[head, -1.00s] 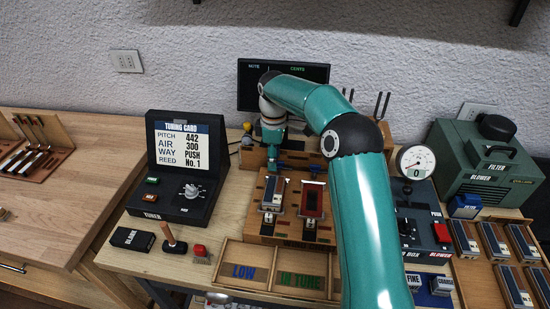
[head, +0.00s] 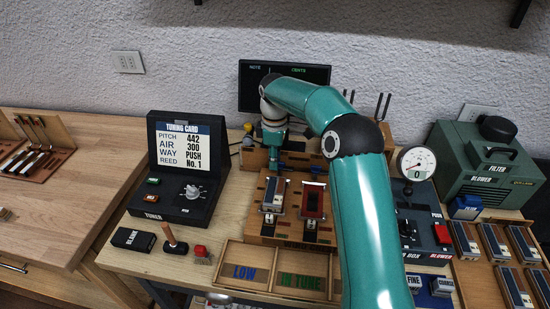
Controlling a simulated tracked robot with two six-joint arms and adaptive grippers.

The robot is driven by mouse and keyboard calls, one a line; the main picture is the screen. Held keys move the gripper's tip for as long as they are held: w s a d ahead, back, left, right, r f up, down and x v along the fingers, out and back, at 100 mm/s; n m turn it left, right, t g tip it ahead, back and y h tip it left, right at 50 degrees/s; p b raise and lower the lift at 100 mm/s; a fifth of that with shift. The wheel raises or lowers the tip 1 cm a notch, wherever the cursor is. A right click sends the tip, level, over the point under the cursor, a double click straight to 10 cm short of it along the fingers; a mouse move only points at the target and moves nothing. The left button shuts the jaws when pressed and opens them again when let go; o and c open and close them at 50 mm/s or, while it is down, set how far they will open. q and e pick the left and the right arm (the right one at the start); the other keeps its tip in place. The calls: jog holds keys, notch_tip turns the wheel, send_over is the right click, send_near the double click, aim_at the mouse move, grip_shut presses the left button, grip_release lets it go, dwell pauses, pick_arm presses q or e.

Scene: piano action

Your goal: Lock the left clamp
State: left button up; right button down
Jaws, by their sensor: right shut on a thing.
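The left clamp (head: 272,196) is a metal frame around a blue-grey piece on the wooden block in the middle of the bench. The right clamp (head: 313,203), with a red piece, stands beside it. My right gripper (head: 274,168) points down at the back end of the left clamp. It is small in the picture and its fingers look closed on the clamp's lever, which they mostly hide. I cannot make out the lever's exact angle. My left gripper is not in view.
My right arm crosses the bench and hides part of its middle. The tuner (head: 183,192) stands to the left, and the gauge (head: 416,163) and blower box (head: 488,168) to the right. A tray marked LOW and IN TUNE (head: 281,268) lies in front of the block.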

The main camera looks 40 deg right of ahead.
jog(key=shift+r, duration=0.1)
jog(key=m+p, duration=0.1)
jog(key=m, duration=0.2)
jog(key=shift+w+d, duration=0.1)
jog(key=shift+d, duration=0.1)
jog(key=m, duration=0.1)
jog(key=m+p, duration=0.1)
jog(key=m, duration=0.2)
jog(key=shift+d+m+p, duration=0.3)
jog(key=shift+m+p, duration=0.05)
jog(key=shift+m, duration=0.05)
jog(key=m, duration=0.4)
jog(key=shift+d, duration=0.2)
jog(key=m, duration=0.5)
jog(key=shift+d+m, duration=0.2)
jog(key=shift+m, duration=0.2)
jog(key=shift+s, duration=0.2)
jog(key=c, duration=1)
grip_release()
